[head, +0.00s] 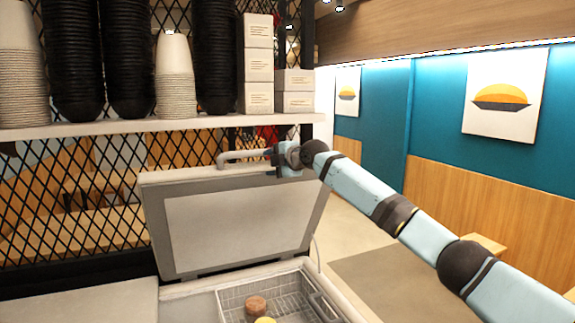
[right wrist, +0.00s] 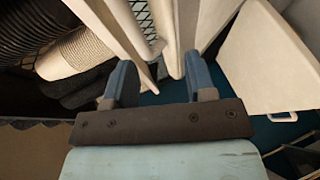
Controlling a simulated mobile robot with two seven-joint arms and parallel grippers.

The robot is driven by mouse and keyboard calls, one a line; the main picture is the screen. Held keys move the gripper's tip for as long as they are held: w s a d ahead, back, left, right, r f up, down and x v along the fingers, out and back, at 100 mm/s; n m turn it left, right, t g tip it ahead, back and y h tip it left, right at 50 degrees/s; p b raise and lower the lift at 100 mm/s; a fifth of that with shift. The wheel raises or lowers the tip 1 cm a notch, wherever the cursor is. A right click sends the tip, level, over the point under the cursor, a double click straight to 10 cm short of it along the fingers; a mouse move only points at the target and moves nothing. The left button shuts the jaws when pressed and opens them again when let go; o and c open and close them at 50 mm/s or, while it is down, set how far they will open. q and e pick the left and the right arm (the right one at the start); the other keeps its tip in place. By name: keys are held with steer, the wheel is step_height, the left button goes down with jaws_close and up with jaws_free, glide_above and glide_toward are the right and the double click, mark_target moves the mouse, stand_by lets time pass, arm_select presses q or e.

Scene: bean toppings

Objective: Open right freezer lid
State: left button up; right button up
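The right freezer lid (head: 235,232) stands raised in the head view, steeply tilted, with its pale inner panel facing me. Its grey bar handle (head: 240,156) runs along the top edge. My right gripper (head: 279,158) is at the right end of this handle. In the right wrist view the two blue fingers (right wrist: 158,76) are spread apart. A pale bar (right wrist: 166,38) shows between and beyond them; I cannot tell whether they touch it. Below the lid the freezer opening shows a wire basket (head: 291,287). My left gripper is not in view.
A shelf (head: 190,124) with stacked black and white cups and white boxes (head: 258,62) is above and behind the lid. A black mesh screen (head: 75,190) stands behind. A brown round item (head: 256,305) and a yellow one (head: 265,320) lie in the basket.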

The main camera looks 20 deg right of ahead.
steer(key=b+v, duration=0.1)
steer(key=v, duration=0.6)
steer(key=shift+s, duration=0.2)
